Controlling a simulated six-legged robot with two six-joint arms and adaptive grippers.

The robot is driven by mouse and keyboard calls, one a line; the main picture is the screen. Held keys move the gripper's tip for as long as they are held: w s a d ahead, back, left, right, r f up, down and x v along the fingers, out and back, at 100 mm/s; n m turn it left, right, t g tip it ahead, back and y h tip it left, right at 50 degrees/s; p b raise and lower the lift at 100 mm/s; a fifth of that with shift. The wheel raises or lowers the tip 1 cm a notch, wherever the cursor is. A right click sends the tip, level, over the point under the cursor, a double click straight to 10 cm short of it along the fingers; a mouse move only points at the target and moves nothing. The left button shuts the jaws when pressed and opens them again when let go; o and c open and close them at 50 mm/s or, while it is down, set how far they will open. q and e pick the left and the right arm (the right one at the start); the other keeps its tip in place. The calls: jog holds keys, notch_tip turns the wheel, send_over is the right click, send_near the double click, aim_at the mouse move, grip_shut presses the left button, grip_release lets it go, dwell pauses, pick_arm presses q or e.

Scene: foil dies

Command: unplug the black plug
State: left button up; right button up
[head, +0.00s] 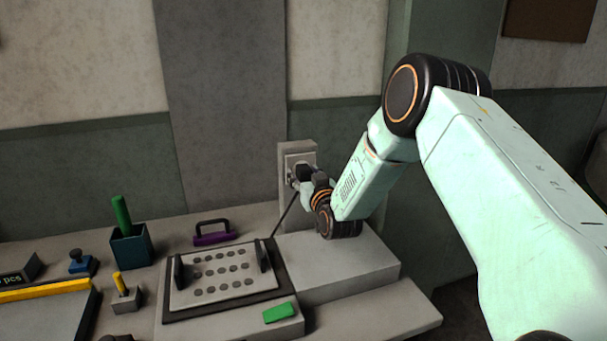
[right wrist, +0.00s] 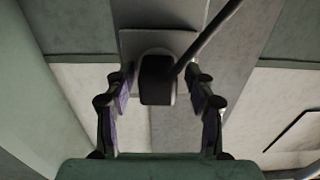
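The black plug (right wrist: 157,80) sits at the wall socket (right wrist: 190,42), with its dark cord running off to the upper right in the right wrist view. In the head view, the socket plate (head: 292,160) is on a pale upright panel, and the cord (head: 287,214) hangs down from it towards the bench. My right gripper (right wrist: 160,76) is open, with one finger on each side of the plug and a narrow gap to each finger. In the head view, my right gripper (head: 300,176) is at the socket and partly covers the plug. My left gripper is not in view.
A grey raised block (head: 335,268) lies below my right wrist.

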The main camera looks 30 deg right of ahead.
aim_at(307, 177)
grip_shut()
dwell(0.3)
jog(key=shift+s, duration=0.25)
jog(key=shift+s+a+r+p, duration=0.1)
jog(key=shift+s+a+p, duration=0.05)
jog(key=shift+s+p, duration=0.45)
jog(key=shift+s, duration=0.4)
jog(key=shift+p+v, duration=0.7)
jog(key=shift+v, duration=0.35)
jog(key=shift+s+a, duration=0.1)
jog(key=shift+s+a+p, duration=0.15)
jog(key=shift+s+p, duration=0.15)
jog(key=shift+s, duration=0.3)
